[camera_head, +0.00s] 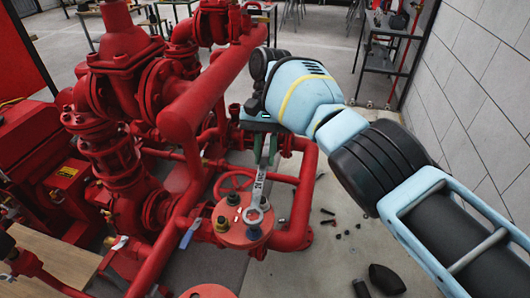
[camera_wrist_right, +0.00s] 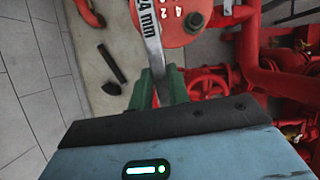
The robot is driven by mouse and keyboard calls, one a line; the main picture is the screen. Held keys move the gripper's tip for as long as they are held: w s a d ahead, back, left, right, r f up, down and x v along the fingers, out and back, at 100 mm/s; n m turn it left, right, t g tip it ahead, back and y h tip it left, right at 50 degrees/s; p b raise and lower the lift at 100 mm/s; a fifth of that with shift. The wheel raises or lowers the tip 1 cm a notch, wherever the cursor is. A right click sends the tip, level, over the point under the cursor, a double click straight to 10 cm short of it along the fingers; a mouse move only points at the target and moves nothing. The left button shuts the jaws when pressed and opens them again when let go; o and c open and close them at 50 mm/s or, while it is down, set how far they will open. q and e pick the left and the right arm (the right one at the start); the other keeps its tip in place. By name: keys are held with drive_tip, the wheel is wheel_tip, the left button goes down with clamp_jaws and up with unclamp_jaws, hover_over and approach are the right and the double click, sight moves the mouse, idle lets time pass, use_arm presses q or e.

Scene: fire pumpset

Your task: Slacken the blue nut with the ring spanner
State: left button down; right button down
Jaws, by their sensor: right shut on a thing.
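The ring spanner (camera_head: 260,184) is a silver bar with dark size lettering, hanging down from my right gripper (camera_head: 265,148). My right gripper's green fingers are shut on its upper part. In the right wrist view the spanner (camera_wrist_right: 150,38) reads "24 mm" and runs up from between the fingers (camera_wrist_right: 157,82). In the head view its lower ring lies over the red round flange (camera_head: 232,236), just above the blue nut (camera_head: 253,233). I cannot tell whether the ring touches the nut. The blue nut is not visible in the right wrist view. My left gripper is out of view.
A yellow nut (camera_head: 221,224) and a black nut (camera_head: 233,198) stand on the same flange. Several dark loose parts (camera_head: 386,279) lie on the floor to the right.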

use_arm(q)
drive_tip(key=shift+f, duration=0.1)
use_arm(e)
drive_tip(key=shift+f, duration=0.15)
drive_tip(key=shift+s+d+f+m+p, duration=0.1)
drive_tip(key=shift+d+f+m+p, duration=0.1)
drive_tip(key=shift+f, duration=0.3)
drive_tip(key=shift+d+f+m+p, duration=0.1)
drive_tip(key=shift+d+f+p, duration=0.1)
drive_tip(key=shift+f, duration=0.25)
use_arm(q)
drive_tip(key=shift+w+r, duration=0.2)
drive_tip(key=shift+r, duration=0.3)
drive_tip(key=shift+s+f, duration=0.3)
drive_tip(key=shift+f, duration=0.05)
use_arm(e)
drive_tip(key=shift+f, duration=1.4)
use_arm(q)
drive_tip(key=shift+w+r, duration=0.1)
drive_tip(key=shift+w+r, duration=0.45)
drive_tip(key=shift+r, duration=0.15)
use_arm(e)
drive_tip(key=shift+d+r, duration=0.1)
drive_tip(key=shift+d, duration=0.2)
drive_tip(key=shift+s+m, duration=0.1)
drive_tip(key=shift+m, duration=0.2)
